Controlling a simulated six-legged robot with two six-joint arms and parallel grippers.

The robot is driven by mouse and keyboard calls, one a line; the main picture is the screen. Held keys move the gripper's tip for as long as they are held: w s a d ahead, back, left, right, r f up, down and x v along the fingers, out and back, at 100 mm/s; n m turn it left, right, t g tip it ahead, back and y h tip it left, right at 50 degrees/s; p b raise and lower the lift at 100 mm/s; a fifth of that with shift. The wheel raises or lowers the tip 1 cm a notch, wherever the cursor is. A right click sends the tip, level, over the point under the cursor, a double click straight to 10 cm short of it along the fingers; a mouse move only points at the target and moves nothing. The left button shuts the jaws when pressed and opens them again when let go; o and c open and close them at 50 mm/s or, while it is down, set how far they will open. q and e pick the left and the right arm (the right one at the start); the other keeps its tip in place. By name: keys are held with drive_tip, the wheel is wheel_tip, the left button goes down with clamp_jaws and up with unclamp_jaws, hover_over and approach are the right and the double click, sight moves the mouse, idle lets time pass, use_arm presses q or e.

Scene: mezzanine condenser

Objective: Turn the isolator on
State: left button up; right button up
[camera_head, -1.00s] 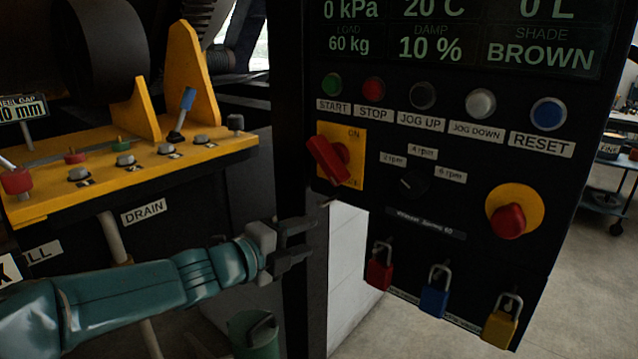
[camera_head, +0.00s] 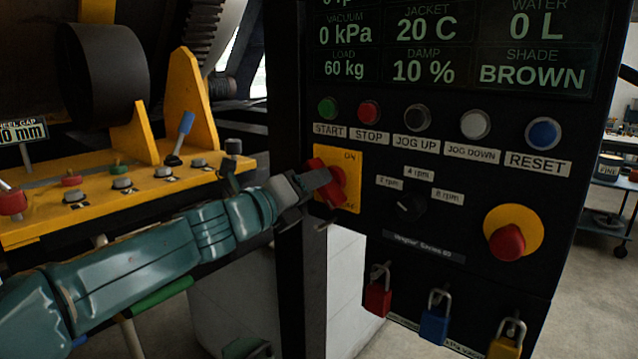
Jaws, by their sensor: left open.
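The isolator is a red rotary handle (camera_head: 337,184) on a yellow plate (camera_head: 350,155) at the left of the black control panel. The plate has "ON" at its top; lettering at its bottom is partly covered. The handle lies tilted, from upper left to lower right. My left gripper (camera_head: 318,181) is open, with its fingers at the left side of the handle; I cannot tell whether they touch it. The fingers hide part of the handle.
The panel carries START, STOP, JOG UP, JOG DOWN and RESET buttons (camera_head: 542,133), a black speed knob (camera_head: 410,207) and a red emergency knob (camera_head: 507,241). Padlocks (camera_head: 434,318) hang below. A yellow console (camera_head: 110,195) with levers stands left, close to my left arm.

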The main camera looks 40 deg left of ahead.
use_arm(q)
drive_tip(key=shift+w+d, duration=0.1)
drive_tip(key=shift+w, duration=1.3)
clamp_jaws()
